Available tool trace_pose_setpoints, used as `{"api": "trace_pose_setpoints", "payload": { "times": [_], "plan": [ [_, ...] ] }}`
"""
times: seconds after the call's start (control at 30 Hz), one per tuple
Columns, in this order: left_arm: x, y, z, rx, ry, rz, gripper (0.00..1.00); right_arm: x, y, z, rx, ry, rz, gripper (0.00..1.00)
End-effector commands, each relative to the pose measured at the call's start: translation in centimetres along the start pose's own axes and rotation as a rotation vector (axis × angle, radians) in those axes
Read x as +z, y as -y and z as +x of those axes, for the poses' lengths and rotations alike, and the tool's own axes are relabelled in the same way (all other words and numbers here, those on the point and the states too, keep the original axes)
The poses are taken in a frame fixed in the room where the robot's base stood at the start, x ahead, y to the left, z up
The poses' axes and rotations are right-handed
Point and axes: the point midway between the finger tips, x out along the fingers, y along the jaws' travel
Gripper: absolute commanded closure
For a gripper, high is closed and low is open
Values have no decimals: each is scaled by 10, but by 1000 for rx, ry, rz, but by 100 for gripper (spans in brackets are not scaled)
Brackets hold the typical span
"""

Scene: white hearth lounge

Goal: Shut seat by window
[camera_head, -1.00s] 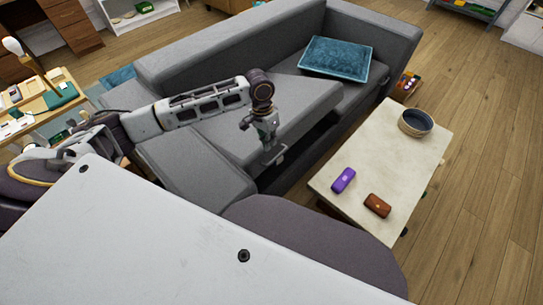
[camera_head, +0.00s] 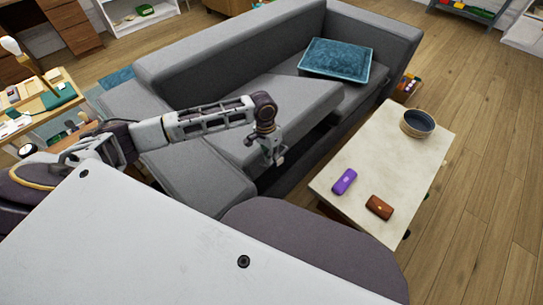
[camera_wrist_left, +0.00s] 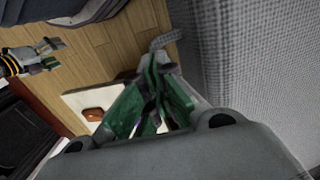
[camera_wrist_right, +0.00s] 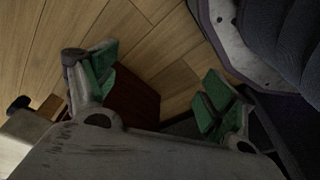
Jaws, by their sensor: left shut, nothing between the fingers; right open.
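The grey sofa (camera_head: 215,60) has a hinged seat (camera_head: 285,100) that stands tilted up, with a dark gap (camera_head: 295,165) under its front edge. My left gripper (camera_head: 275,157) is at the front of this raised seat, by its lower left corner. In the left wrist view my left gripper (camera_wrist_left: 155,68) is shut with nothing between its fingers.
A pale coffee table (camera_head: 375,155) stands in front of the sofa with a dark bowl (camera_head: 417,123), a purple case (camera_head: 344,182) and a brown case (camera_head: 379,207). A teal cushion (camera_head: 337,60) lies on the far seat. Wood floor (camera_head: 485,170) is clear on the right.

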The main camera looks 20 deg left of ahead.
Motion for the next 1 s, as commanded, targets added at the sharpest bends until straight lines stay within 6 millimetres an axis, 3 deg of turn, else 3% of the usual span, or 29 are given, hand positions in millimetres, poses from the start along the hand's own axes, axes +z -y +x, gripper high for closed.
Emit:
{"api": "trace_pose_setpoints", "payload": {
  "times": [0.3, 0.47, 0.87, 1.0],
  "plan": [
    [0, 0, 0, 0, 0, 0, 100, 0, 0, 0, -1, -1, 0, 16],
    [-1, -2, 11, 3, 1, -1, 100, -1, 0, 0, 0, -2, 0, 16],
    [-1, -9, 85, 4, 2, -3, 100, 3, 0, 4, 0, 5, 0, 16],
    [-1, -10, 107, 3, 0, -1, 100, -7, 3, -13, -6, 1, 0, 16]
  ]
}}
